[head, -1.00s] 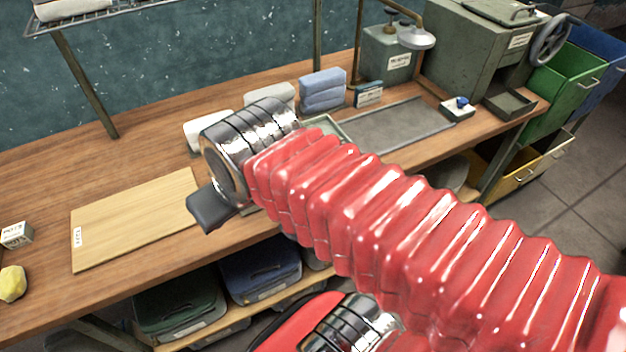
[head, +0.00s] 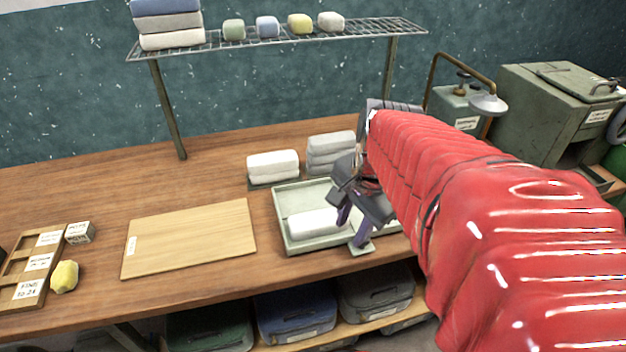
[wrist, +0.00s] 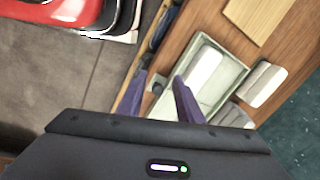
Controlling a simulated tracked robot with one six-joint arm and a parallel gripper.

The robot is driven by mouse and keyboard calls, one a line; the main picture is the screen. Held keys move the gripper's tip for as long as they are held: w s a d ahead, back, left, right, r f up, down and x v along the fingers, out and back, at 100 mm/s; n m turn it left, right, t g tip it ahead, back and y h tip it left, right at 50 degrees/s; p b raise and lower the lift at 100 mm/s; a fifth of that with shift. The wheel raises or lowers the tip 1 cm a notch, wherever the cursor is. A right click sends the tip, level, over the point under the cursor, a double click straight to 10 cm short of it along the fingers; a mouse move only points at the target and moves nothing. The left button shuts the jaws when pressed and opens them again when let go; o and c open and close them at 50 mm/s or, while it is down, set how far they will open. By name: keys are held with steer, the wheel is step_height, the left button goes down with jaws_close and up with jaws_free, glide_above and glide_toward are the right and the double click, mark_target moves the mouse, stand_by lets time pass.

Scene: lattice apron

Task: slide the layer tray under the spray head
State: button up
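The layer tray (head: 281,226) is a shallow pale green tray on the bench, holding a white slab (head: 314,222). A small tab (head: 361,250) sticks out at its front edge. In the wrist view the tray (wrist: 236,77) also shows with the slab (wrist: 205,66). My gripper (head: 353,226) points down over the tray's front edge, near the tab. Its two purple fingers stand apart (wrist: 161,93), with the tab between them in the picture; I cannot tell if they touch it. The spray head (head: 488,104) hangs from a bent pipe at the back right. My arm hides the tray's right part.
White slabs (head: 273,167) and grey slabs (head: 331,150) are stacked behind the tray. A wooden board (head: 190,238) lies to its left. A wire shelf (head: 285,38) stands above. A green machine (head: 550,110) is at the right. My arm covers the bench below the spray head.

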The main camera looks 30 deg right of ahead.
steer(key=s+d+m+t+y, duration=0.1)
steer(key=d+m+y, duration=0.1)
steer(key=d+m, duration=0.9)
steer(key=shift+r+m+t, duration=0.3)
steer(key=shift+m+t, duration=0.1)
steer(key=shift+m, duration=0.8)
steer(key=shift+f, duration=0.1)
steer(key=x, duration=1.3)
steer(key=shift+w+a+f, duration=0.1)
steer(key=shift+a+f, duration=0.1)
steer(key=shift+f, duration=0.1)
jaws_close()
